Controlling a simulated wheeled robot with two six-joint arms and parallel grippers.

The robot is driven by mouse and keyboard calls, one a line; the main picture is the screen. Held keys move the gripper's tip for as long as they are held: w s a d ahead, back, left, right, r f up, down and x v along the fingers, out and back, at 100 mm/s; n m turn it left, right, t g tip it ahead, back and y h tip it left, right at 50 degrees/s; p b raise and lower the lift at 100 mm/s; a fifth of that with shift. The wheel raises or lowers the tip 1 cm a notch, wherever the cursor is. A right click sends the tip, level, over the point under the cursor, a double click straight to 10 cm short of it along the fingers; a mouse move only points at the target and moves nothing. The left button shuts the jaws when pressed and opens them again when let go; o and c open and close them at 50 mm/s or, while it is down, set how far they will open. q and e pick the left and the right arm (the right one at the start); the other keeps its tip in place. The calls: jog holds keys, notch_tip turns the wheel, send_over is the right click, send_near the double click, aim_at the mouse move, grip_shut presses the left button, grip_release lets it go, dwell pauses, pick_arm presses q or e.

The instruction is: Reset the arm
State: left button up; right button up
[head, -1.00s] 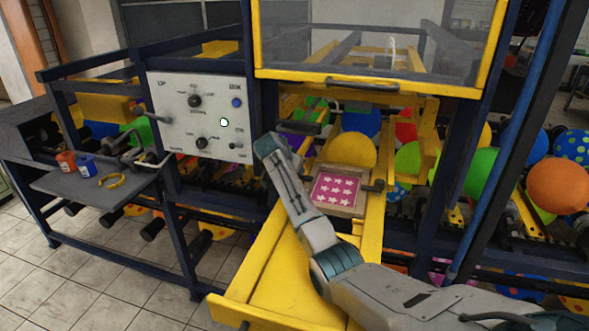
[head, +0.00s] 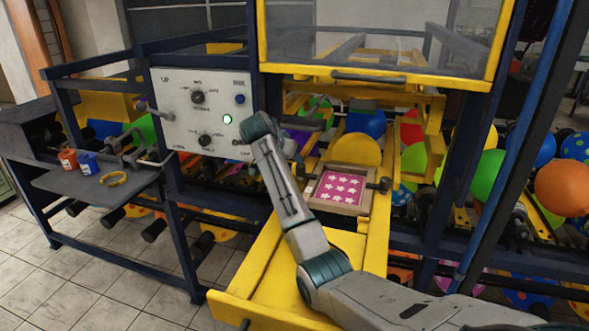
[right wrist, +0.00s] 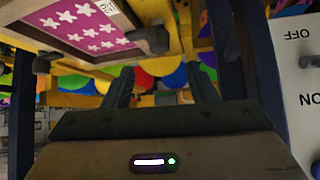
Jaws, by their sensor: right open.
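My right arm (head: 285,190) reaches in from the lower right over the yellow machine, its upper end in front of the lower right corner of the white control panel (head: 180,125). In the right wrist view, my right gripper (right wrist: 162,87) is open, its two dark fingers apart with nothing seen between them. In the head view I cannot make out its fingers clearly. The panel also shows at the right edge of the right wrist view (right wrist: 298,90), with upside-down "OFF" and "ON" lettering. Its round indicator (head: 227,119) is lit green-white. My left gripper is out of view.
A wooden-framed pink screen with white stars (head: 338,187) lies on the machine right of my arm. Balloons, such as an orange one (head: 562,186), fill the back right.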

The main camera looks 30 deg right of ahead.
jog(key=shift+v, duration=1.2)
